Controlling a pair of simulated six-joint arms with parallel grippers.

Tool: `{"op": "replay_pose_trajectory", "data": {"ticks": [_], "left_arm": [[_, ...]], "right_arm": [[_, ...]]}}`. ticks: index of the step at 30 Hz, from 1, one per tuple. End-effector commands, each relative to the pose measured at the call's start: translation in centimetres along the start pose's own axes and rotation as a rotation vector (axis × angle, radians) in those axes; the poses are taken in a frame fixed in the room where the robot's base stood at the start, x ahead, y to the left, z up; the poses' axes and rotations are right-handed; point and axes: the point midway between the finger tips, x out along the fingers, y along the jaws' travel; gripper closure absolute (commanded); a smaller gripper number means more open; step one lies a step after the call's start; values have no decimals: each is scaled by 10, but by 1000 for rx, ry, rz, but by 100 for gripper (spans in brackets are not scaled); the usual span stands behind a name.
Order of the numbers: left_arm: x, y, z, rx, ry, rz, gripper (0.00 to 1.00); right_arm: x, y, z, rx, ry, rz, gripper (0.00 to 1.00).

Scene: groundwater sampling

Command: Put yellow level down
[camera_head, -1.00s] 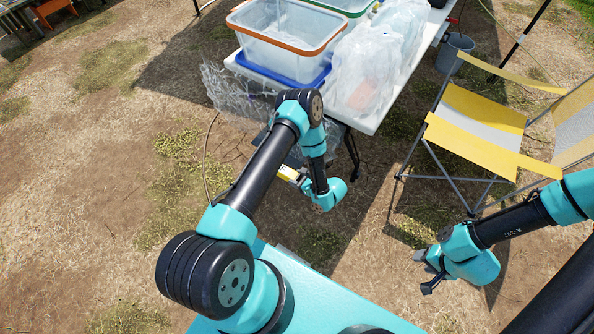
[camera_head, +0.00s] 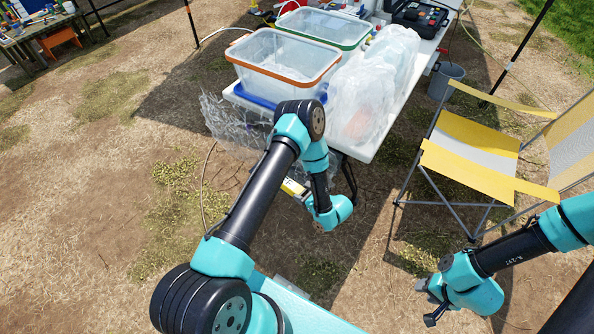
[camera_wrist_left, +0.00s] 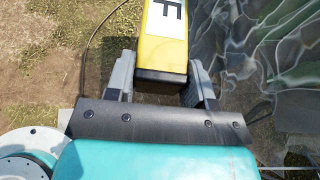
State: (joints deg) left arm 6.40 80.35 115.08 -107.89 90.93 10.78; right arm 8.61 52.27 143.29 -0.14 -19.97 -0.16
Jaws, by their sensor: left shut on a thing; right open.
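The yellow level (camera_wrist_left: 163,50) has a white label with a dark letter and a black end. My left gripper (camera_wrist_left: 162,78) is shut on its black end, with one finger on each side, in the left wrist view. In the head view the level (camera_head: 294,187) shows only as a small yellow and white piece beside my left forearm, in front of the white table. The rest of it and most of the left gripper are hidden by my arm there. My right gripper (camera_head: 430,303) is open and empty over bare ground at the lower right.
The white table (camera_head: 375,140) holds a clear bin with an orange rim (camera_head: 285,62), a green-rimmed bin (camera_head: 325,25) and clear plastic bags (camera_head: 368,90). Plastic sheeting (camera_head: 232,122) hangs at its near left. A yellow folding chair (camera_head: 470,165) and grey bucket (camera_head: 446,80) stand right.

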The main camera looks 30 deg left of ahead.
Motion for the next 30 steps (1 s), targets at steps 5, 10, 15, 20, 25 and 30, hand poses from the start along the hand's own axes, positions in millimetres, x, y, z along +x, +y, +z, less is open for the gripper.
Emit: {"op": "replay_pose_trajectory", "data": {"ticks": [5, 10, 15, 20, 25, 30], "left_arm": [[-39, -30, 59, 47, 6, -126, 81], [-78, -48, 111, 96, 3, -243, 81], [-116, -56, 155, 145, -6, -349, 81], [-138, -57, 178, 174, -13, -408, 81], [-144, -57, 183, 184, -16, -426, 81], [-143, -57, 183, 183, -16, -425, 81]], "right_arm": [[0, 0, 0, 0, 0, 0, 57], [0, 0, 0, 0, 0, 0, 57], [0, 0, 0, 0, 0, 0, 57], [0, 0, 0, 0, 0, 0, 57], [0, 0, 0, 0, 0, 0, 57], [0, 0, 0, 0, 0, 0, 57]]}}
